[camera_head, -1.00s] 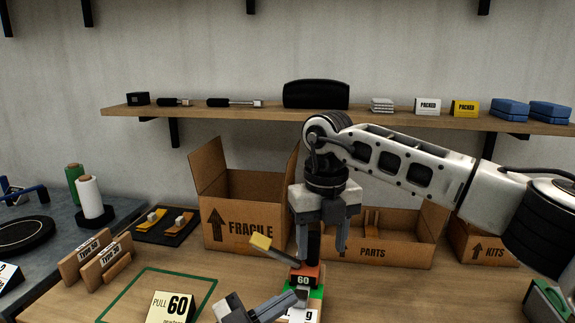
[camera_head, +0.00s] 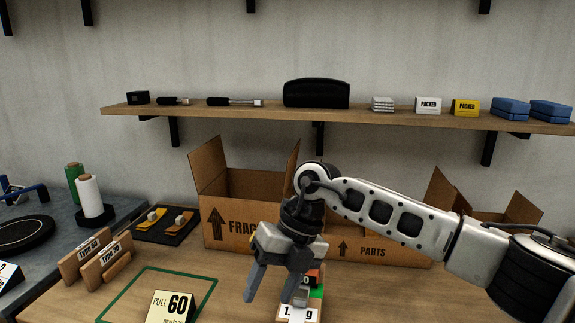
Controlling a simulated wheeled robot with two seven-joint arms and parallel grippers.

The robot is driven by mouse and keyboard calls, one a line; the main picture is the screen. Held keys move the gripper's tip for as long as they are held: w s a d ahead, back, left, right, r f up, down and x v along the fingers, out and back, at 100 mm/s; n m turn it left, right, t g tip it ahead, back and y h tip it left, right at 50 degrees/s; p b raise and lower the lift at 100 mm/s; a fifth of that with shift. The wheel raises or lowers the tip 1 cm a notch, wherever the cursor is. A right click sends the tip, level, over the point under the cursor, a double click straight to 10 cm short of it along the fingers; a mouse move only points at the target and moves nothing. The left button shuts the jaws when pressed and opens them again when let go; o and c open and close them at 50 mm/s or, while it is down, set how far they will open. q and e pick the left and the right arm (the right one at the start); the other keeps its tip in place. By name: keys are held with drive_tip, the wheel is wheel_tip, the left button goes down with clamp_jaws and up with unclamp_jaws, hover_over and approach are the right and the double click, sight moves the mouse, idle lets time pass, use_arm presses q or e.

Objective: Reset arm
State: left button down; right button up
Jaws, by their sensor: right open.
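My right arm comes in from the right. Its gripper (camera_head: 270,294) points down and is open, with nothing seen between its fingers. It hangs in front of a small red-and-black block (camera_head: 313,277) with a partly covered number. The gripper hides much of the block, and I cannot tell whether they touch. A white label ending in "g" (camera_head: 302,314) and a green patch (camera_head: 317,292) show below the block. My left gripper is not in view.
Cardboard boxes marked FRAGILE (camera_head: 218,236) and PARTS (camera_head: 390,250) stand behind the gripper. A "PULL 60" card (camera_head: 170,307) stands at a green outline (camera_head: 125,292) on the left. Type 50 wooden holders (camera_head: 98,258) are further left. A shelf (camera_head: 400,117) runs above.

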drive_tip(key=s+a+r+m+g+y, duration=0.2)
drive_tip(key=s+a+m+g+y, duration=0.1)
drive_tip(key=s+a+y, duration=0.8)
drive_tip(key=w+d+f+m+t+h, duration=0.2)
drive_tip(key=w+d+f+m+t, duration=0.15)
drive_tip(key=d+m+t, duration=0.6)
drive_tip(key=w+d+f+m+t+h, duration=0.1)
drive_tip(key=w+d+f+m+t, duration=0.3)
drive_tip(key=m+t, duration=1.05)
drive_tip(key=s+d+f+m+g+h, duration=0.4)
drive_tip(key=s+d+f, duration=0.3)
drive_tip(key=f, duration=0.2)
drive_tip(key=s+d+f+m+g+h, duration=0.4)
drive_tip(key=s+d+f+m, duration=0.3)
drive_tip(key=f, duration=0.3)
drive_tip(key=shift+s+d+f+g+h, duration=0.15)
drive_tip(key=shift+s+d+g+h, duration=0.2)
drive_tip(key=shift+s+h, duration=0.35)
